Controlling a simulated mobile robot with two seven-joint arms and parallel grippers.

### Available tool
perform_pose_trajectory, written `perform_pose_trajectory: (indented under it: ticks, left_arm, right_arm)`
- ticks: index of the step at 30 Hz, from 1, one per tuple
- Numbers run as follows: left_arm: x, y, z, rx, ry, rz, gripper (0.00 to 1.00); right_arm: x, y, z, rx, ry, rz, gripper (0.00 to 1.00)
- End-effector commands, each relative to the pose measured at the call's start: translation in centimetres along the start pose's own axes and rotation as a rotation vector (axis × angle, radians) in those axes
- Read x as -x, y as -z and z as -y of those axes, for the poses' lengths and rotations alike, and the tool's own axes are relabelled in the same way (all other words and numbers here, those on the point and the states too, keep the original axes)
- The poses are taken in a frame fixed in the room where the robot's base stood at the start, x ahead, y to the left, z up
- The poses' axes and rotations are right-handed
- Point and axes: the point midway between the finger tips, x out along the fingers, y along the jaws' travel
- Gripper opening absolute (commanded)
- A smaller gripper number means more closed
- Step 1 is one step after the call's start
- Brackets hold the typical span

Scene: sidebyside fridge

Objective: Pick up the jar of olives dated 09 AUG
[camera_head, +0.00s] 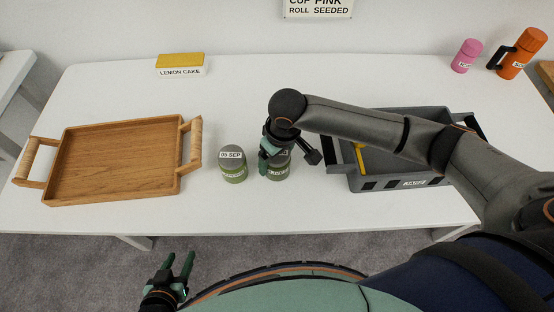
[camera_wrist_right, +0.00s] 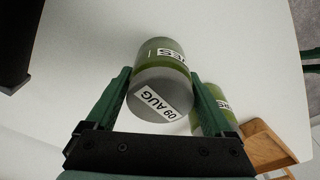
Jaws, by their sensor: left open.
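The jar of olives dated 09 AUG (camera_wrist_right: 164,92) is green with a grey lid and stands on the white table; in the head view (camera_head: 278,174) my right gripper partly hides it. My right gripper (camera_wrist_right: 160,72) is over it from above, one green finger on each side of the jar. The fingertips look close to the jar's sides; I cannot tell whether they press on it. A similar jar labelled 05 SEP (camera_head: 233,170) stands just left of it. My left gripper (camera_head: 178,264) is open and empty, below the table's front edge.
A wooden tray (camera_head: 115,162) with handles lies left of the jars. A grey crate (camera_head: 400,180) stands right, partly under my right arm. A yellow lemon cake box (camera_head: 180,64), a pink container (camera_head: 466,55) and an orange flask (camera_head: 523,53) stand at the back.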

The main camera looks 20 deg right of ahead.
Motion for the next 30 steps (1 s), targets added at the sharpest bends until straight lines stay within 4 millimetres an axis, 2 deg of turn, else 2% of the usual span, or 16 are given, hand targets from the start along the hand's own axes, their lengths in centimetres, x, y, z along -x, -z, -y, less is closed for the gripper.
perform_pose_trajectory:
  ticks: [2,22,30]
  left_arm:
    - [-0.01,0.04,0.01,0.000,0.000,-0.001,0.50]
    - [-0.02,0.08,0.03,0.000,0.000,-0.002,0.50]
    - [-0.01,0.10,0.03,0.000,0.000,-0.002,0.50]
  right_arm:
    - [0.01,0.00,0.01,0.000,0.000,0.000,0.76]
    - [0.04,0.01,-0.02,0.000,0.000,0.000,0.01]
    - [0.16,0.10,-0.02,0.000,0.000,-0.003,0.00]
